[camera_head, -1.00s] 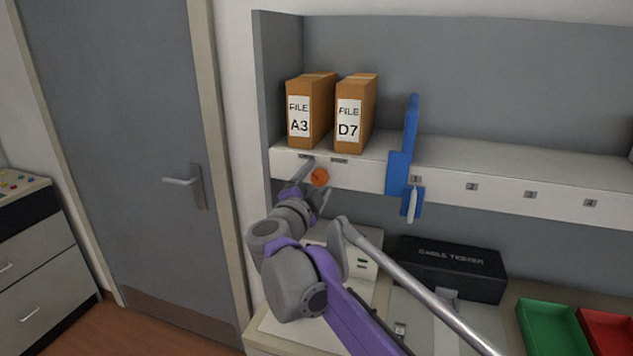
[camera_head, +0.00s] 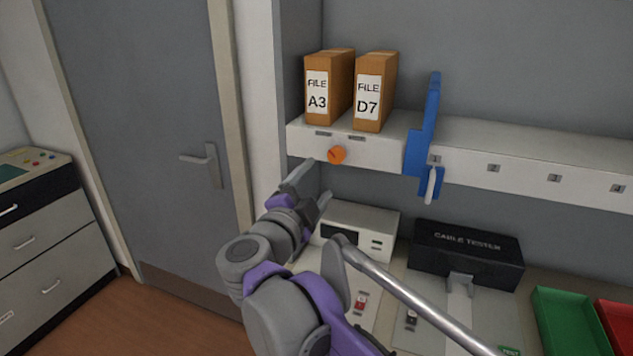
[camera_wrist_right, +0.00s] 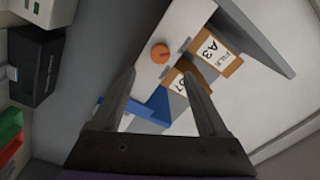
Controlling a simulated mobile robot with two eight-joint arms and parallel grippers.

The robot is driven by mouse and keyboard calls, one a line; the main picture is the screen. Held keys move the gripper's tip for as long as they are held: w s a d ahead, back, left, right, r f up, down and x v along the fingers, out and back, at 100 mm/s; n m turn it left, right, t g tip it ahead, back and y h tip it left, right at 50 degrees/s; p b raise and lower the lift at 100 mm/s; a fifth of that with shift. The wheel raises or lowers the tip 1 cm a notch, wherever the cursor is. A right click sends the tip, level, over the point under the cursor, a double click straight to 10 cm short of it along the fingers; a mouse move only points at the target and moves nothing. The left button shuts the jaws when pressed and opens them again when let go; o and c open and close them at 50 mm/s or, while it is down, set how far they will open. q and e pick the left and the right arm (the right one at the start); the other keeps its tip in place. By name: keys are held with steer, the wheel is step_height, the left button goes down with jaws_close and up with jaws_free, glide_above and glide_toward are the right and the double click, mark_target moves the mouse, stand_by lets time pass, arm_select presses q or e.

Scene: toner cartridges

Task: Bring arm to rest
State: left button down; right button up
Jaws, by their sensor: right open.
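My right arm reaches up from the bottom of the head view. Its gripper (camera_head: 312,186) is open and empty, below and left of the orange knob (camera_head: 337,155) on the shelf's front edge. In the right wrist view the two fingers (camera_wrist_right: 165,100) stand wide apart with nothing held between them. The knob (camera_wrist_right: 160,53) shows there beyond the fingertips, apart from them. My left gripper is not in view.
Above are a shelf (camera_head: 380,150) with file boxes A3 (camera_head: 328,88) and D7 (camera_head: 375,92), and a blue bookend-like piece (camera_head: 425,140). Below stand a white device (camera_head: 362,228), a black cable tester (camera_head: 466,254) and a green tray (camera_head: 570,320). A grey door (camera_head: 140,130) is left.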

steer(key=s+d+f+n+g+y, duration=0.2)
steer(key=s+d+f+n+g, duration=0.2)
steer(key=s+d+f, duration=0.3)
steer(key=s+d+f+n+g+y+p, duration=0.1)
steer(key=s+d+f+n+g, duration=0.3)
steer(key=s+f, duration=0.7)
steer(key=s+d+f+n+g+y+p, duration=0.1)
steer(key=s+d+f+n+g, duration=0.3)
steer(key=f, duration=1.3)
steer(key=s+d+n+y, duration=0.1)
steer(key=s+d+n, duration=0.3)
steer(key=s+d, duration=0.2)
steer(key=shift+y, duration=0.3)
steer(key=shift+d+f, duration=0.1)
